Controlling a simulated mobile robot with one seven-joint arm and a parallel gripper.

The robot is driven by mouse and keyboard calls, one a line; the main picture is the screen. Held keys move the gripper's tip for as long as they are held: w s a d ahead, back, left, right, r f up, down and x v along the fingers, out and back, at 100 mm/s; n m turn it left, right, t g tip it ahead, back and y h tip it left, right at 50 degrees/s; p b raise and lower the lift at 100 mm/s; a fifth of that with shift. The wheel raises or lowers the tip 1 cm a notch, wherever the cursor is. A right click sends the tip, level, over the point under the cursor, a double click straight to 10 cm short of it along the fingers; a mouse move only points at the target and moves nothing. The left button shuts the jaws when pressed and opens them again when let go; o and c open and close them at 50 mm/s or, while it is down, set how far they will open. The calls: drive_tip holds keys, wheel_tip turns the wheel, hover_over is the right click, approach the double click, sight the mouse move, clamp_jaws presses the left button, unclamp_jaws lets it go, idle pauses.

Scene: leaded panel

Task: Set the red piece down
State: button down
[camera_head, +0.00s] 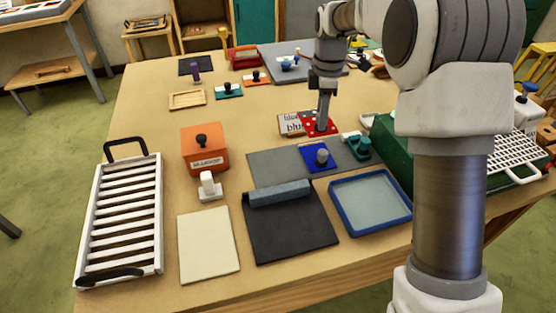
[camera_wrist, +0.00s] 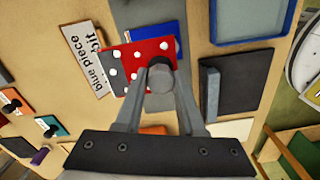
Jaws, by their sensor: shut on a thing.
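The red piece (camera_head: 311,128) is a flat red plate with white dots and a grey knob. It also shows in the wrist view (camera_wrist: 125,68). My gripper (camera_head: 322,117) points down over it; in the wrist view my gripper (camera_wrist: 160,80) has its fingers on both sides of the knob, shut on it. I cannot tell whether the plate touches the table. My fingers hide part of it.
A blue piece (camera_head: 312,163) with a grey knob lies on a grey mat (camera_head: 265,165) in front. A green knobbed block (camera_head: 359,148) and a green box (camera_head: 392,150) stand to the right. An orange box (camera_head: 205,155) stands left. Bare table (camera_head: 255,125) lies left of the cards.

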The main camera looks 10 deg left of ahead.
drive_tip(key=s+a+f, duration=0.2)
drive_tip(key=a, duration=0.1)
drive_tip(key=s+a+f, duration=0.2)
drive_tip(key=a, duration=0.1)
drive_tip(key=s+a+f, duration=0.2)
drive_tip(key=a+f, duration=0.1)
drive_tip(key=a, duration=0.1)
drive_tip(key=shift+s, duration=0.25)
drive_tip(key=shift+d+f+b, duration=0.1)
drive_tip(key=shift+f+b, duration=0.2)
drive_tip(key=shift+f, duration=1.6)
drive_tip(key=shift+f, duration=0.2)
drive_tip(key=c, duration=0.5)
unclamp_jaws()
drive_tip(key=shift+r, duration=0.1)
wheel_tip(320, 180, up, 12)
drive_tip(key=shift+r+p, duration=0.15)
drive_tip(key=shift+p, duration=0.25)
